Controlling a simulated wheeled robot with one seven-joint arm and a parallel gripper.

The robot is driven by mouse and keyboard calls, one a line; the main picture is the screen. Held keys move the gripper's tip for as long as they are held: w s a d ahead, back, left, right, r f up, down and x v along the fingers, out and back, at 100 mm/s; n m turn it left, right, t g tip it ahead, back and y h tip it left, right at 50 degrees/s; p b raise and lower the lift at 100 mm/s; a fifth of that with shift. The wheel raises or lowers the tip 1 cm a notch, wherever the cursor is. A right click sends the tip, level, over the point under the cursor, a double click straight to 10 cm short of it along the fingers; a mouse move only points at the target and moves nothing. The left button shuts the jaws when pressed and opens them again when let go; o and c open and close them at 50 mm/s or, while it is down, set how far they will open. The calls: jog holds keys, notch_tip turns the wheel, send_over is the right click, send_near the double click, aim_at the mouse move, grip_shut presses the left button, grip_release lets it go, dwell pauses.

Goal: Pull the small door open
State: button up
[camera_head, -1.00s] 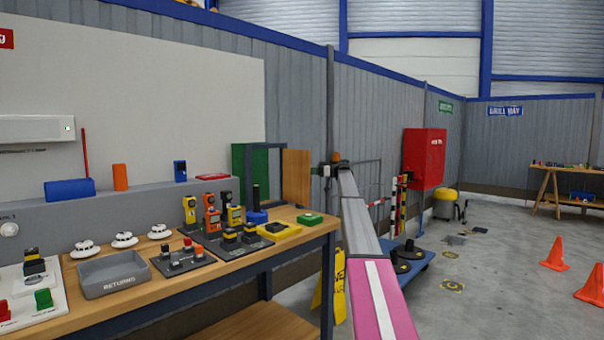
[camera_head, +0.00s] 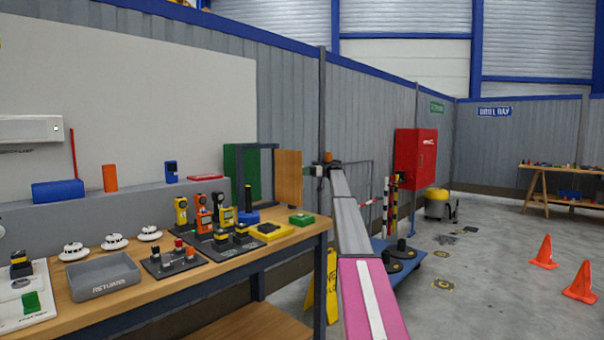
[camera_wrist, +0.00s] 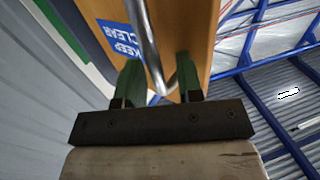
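The small door is a wooden panel (camera_head: 288,177) beside a dark upright frame (camera_head: 276,175) at the far end of the workbench. It stands at an angle to the frame, so it looks partly open. In the wrist view the wooden door (camera_wrist: 197,35) carries a blue KEEP CLEAR sign (camera_wrist: 118,36) and a curved metal handle (camera_wrist: 148,45). My gripper (camera_wrist: 161,82) has its green fingers apart, with the handle's lower end showing between them. I see room between bar and fingers; contact is unclear. In the head view my gripper (camera_head: 318,170) is just right of the door, its fingers too small to read.
The workbench (camera_head: 300,236) holds a grey tray (camera_head: 104,276), several detectors and a green box (camera_head: 301,219). A yellow floor sign (camera_head: 331,285) and a blue trolley (camera_head: 412,268) stand near my arm. Open floor lies right, with orange cones (camera_head: 544,252).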

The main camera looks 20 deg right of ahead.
jog(key=s+d, duration=0.1)
jog(key=d, duration=0.9)
